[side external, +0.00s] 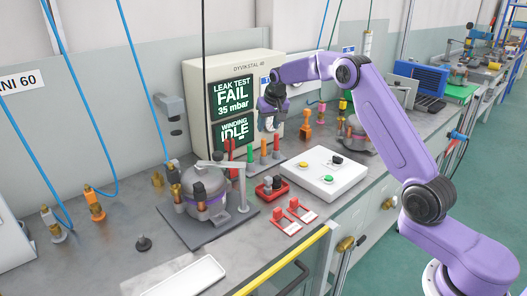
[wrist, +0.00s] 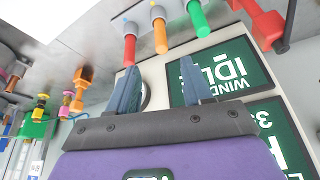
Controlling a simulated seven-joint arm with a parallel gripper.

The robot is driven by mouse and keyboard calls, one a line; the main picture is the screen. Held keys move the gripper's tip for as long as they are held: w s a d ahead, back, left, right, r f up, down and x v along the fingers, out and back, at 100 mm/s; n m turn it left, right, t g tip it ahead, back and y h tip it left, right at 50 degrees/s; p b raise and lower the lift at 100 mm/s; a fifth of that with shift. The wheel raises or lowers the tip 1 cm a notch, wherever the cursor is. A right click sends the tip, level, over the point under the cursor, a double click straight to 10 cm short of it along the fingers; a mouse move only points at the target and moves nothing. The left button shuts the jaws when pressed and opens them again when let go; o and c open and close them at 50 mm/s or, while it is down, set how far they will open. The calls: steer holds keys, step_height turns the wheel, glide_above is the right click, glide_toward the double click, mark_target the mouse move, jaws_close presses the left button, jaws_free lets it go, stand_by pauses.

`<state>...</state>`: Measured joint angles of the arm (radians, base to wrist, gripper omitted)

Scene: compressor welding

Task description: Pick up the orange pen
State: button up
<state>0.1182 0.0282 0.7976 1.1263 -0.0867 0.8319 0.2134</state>
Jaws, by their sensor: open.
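The orange pen (side external: 263,150) stands upright in the middle of a row of three, between a red pen (side external: 250,156) and a green pen (side external: 276,146). In the wrist view the orange pen (wrist: 160,32) hangs inverted in the picture, beyond the fingertips and roughly between them. The red pen (wrist: 130,46) and the green pen (wrist: 197,18) flank it. My gripper (side external: 272,118) is above the pens in front of the display panel. In the wrist view my gripper (wrist: 159,68) has its two blue fingers apart with nothing between them.
The display box (side external: 232,90) stands close behind the gripper. A compressor (side external: 205,190) on a dark plate is left of the pens. A white button box (side external: 322,172) and a red tray (side external: 272,188) are in front. An orange fitting (side external: 306,125) stands to the right.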

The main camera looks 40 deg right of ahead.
mark_target(264, 140)
steer(key=x, duration=0.9)
steer(key=shift+a+f, duration=0.1)
steer(key=shift+a, duration=0.05)
jaws_close()
